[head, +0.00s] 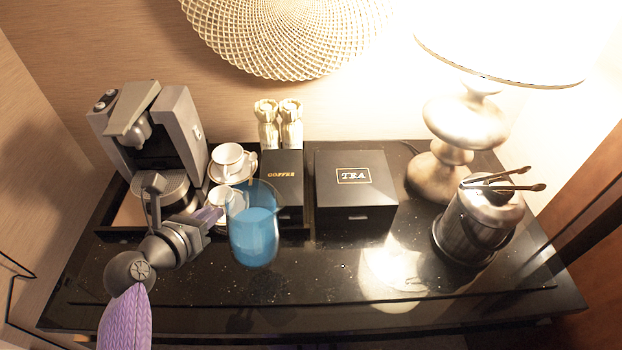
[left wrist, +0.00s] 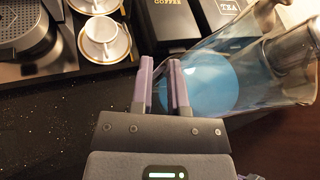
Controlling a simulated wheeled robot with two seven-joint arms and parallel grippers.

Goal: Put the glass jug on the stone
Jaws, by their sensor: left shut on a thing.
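The glass jug (head: 253,238) is clear with blue contents and looks roughly upright in the head view, in front of the coffee box. It also shows in the left wrist view (left wrist: 222,88), right of the fingers. My left gripper (head: 215,214) is at the jug's left side and shut on it; its purple fingers also show in the left wrist view (left wrist: 162,82). The exact part gripped is unclear. The dark, speckled, stone-like counter top (head: 310,268) spreads below. I cannot tell whether the jug touches it. No separate stone stands out. My right gripper is not in view.
A coffee machine (head: 180,122) stands back left, with white cups (head: 228,158) beside it. Behind the jug are the coffee box (head: 283,172) and tea box (head: 355,190). An ice bucket with tongs (head: 476,225) and a lamp (head: 440,172) stand right. The front middle is clear.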

